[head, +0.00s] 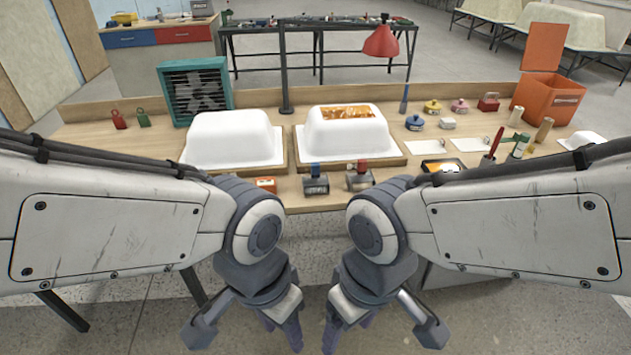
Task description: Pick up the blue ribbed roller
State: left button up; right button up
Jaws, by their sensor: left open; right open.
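The blue ribbed roller (316,182) lies near the front edge of the workbench, left of the middle between my arms. It has a blue upper part and a dark grey, metallic-looking body. A similar roller with a red part (359,178) lies just to its right. My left gripper (246,328) hangs open and empty in front of the bench, low and to the left of the blue roller. My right gripper (381,330) hangs open and empty, low and to the right. Neither touches a roller.
Two white tub shells (232,137) (346,132) sit on boards behind the rollers. A small orange block (266,184) lies left of the blue roller. A black tray with orange content (443,166) is at the right.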

aim_at(317, 183)
jog(key=z, duration=0.3)
jog(key=i, duration=1.4)
jog(key=u, duration=0.55)
